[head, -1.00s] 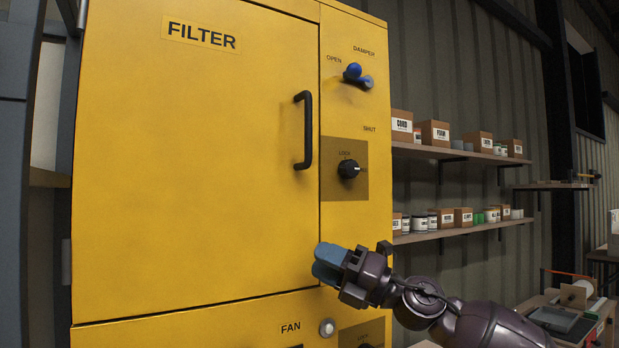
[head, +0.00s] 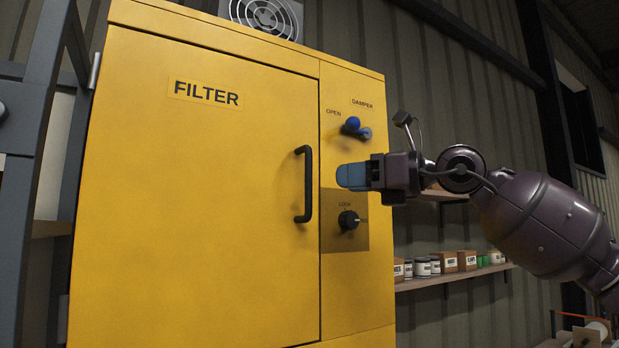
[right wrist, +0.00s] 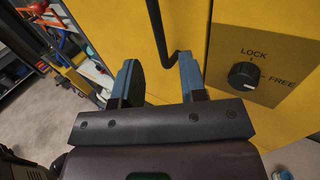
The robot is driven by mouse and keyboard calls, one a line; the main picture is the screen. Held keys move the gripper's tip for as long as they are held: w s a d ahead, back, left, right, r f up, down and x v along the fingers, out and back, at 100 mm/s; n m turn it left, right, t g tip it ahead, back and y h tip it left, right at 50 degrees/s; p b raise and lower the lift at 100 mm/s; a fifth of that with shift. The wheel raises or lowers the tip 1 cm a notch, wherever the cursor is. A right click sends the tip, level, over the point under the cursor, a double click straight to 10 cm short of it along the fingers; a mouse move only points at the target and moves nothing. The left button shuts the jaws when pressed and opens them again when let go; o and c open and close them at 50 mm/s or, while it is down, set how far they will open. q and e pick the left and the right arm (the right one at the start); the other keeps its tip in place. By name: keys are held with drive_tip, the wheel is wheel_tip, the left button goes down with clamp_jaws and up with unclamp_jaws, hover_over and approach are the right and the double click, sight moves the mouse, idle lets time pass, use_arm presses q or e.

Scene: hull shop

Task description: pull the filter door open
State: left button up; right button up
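The yellow filter door (head: 200,210) is shut in the cabinet front. Its black bar handle (head: 307,185) stands upright near the door's right edge. My right gripper (head: 352,176) points left, just right of the handle and apart from it in the head view. In the right wrist view its two blue fingers (right wrist: 157,68) are spread, with nothing gripped. The handle (right wrist: 157,30) shows there between the finger lines, its bent lower end near the right fingertip. Whether it lies between the fingers in depth is unclear. My left gripper is not in view.
The black lock knob (head: 348,220) sits just below my right gripper; its white mark seems turned towards FREE. Shelves with boxes and tins (head: 447,262) stand to the right. A grey frame (head: 35,120) stands left.

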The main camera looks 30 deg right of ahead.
drive_tip(key=p, duration=0.2)
hover_over(309, 210)
drive_tip(key=d, duration=0.1)
drive_tip(key=shift+w+a, duration=0.35)
drive_tip(key=shift+a, duration=0.05)
drive_tip(key=c, duration=0.7)
clamp_jaws()
